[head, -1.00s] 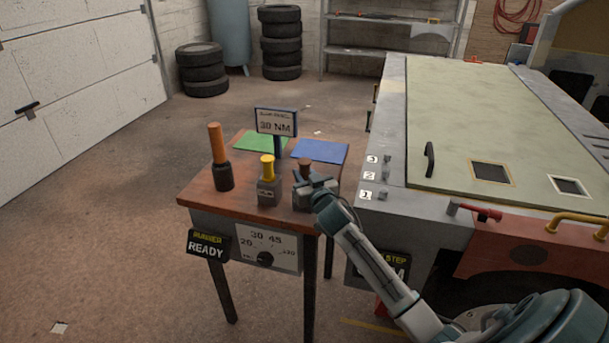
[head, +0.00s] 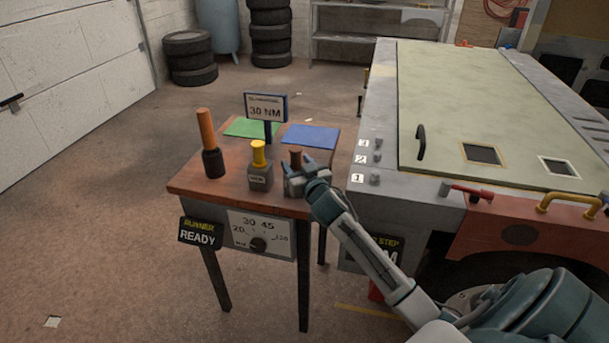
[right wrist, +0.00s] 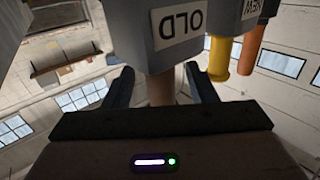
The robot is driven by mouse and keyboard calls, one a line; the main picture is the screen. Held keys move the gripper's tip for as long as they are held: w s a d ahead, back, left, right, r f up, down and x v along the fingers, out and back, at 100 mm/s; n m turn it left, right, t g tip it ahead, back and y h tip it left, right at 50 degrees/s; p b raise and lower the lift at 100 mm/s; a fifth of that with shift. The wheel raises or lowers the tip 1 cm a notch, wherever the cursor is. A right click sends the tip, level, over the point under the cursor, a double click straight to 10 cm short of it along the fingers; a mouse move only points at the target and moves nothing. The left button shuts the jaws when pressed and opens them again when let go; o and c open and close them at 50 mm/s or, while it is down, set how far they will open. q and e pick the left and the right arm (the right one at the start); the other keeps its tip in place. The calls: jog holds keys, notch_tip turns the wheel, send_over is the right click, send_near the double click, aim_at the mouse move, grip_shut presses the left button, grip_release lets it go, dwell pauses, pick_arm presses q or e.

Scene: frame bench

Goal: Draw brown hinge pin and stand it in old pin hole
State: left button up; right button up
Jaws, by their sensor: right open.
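The brown hinge pin (head: 295,158) is upright at the right end of the small wooden table. In the right wrist view the pin (right wrist: 160,90) comes out of a grey block labelled OLD (right wrist: 178,28). My right gripper (head: 297,166) is open, with one finger on each side of the pin and gaps showing on both sides. The gripper hides most of the OLD block in the head view. A yellow pin (head: 258,154) stands in a second grey block (head: 260,178), labelled NEW in the right wrist view (right wrist: 251,8). My left gripper is out of view.
An orange-handled tool (head: 207,130) stands in a black holder at the table's left. A 30 NM sign (head: 265,107), a green mat (head: 250,127) and a blue mat (head: 311,136) are behind. The large bench (head: 375,205) with numbered pegs is close on the right.

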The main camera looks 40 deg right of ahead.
pick_arm(q)
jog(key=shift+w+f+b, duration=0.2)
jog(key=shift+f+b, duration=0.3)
jog(key=shift+b, duration=0.1)
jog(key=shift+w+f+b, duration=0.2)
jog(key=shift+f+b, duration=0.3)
jog(key=shift+b, duration=0.1)
pick_arm(e)
jog(key=s+a, duration=0.2)
jog(key=s, duration=0.7)
jog(key=shift+s, duration=0.2)
